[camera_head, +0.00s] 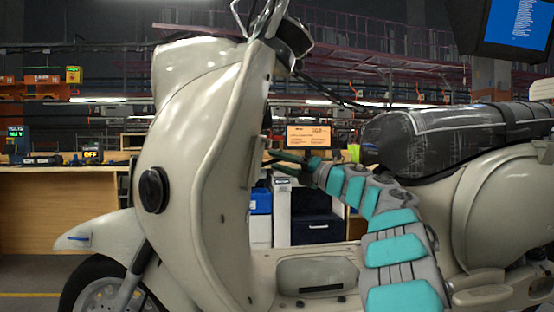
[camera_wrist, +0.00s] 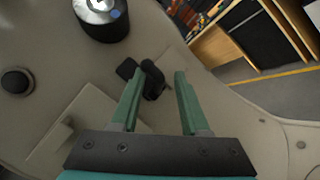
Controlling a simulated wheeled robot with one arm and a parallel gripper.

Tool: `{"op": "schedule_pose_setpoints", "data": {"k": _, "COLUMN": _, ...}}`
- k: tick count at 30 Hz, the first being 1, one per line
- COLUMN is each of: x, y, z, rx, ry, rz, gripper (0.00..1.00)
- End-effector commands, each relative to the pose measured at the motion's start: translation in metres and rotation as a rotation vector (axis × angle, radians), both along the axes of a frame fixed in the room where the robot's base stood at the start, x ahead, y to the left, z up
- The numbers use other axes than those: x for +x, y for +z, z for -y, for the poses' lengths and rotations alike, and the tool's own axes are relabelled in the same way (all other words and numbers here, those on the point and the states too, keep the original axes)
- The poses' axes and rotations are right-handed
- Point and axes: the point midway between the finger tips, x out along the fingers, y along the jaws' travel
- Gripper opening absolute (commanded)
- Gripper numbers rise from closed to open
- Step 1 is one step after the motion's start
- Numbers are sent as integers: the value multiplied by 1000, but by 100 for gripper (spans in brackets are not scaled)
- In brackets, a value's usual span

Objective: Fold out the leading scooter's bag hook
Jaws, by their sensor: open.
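The cream scooter (camera_head: 205,170) stands side-on in the head view, its front wheel at the left. My arm reaches over its footboard from the right, and my gripper (camera_head: 272,160) is close to the rear face of the leg shield. In the wrist view my gripper (camera_wrist: 159,72) is open, its two green fingers apart. A small black part, apparently the bag hook (camera_wrist: 152,82), sits on the cream panel between the fingers, nearer the left one. Contact with a finger cannot be told, nor how far it is folded. In the head view the hook cannot be made out.
A silver-topped black cylinder (camera_wrist: 104,18) and a round black knob (camera_wrist: 17,81) stand out from the panel near the hook. The black seat (camera_head: 430,135) is above my arm. A wooden counter (camera_head: 60,205) stands behind the scooter.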

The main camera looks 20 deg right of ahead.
Motion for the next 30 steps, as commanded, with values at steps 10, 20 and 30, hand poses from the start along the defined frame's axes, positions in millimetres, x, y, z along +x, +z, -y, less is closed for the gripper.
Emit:
{"op": "schedule_pose_setpoints", "data": {"k": 10, "x": 6, "y": 2, "z": -4, "rx": 1, "ry": 0, "rz": 1, "gripper": 43}}
{"op": "schedule_pose_setpoints", "data": {"k": 20, "x": 6, "y": 2, "z": -3, "rx": 1, "ry": -2, "rz": 1, "gripper": 6}}
{"op": "schedule_pose_setpoints", "data": {"k": 30, "x": 6, "y": 1, "z": -3, "rx": 2, "ry": -2, "rz": 1, "gripper": 0}}
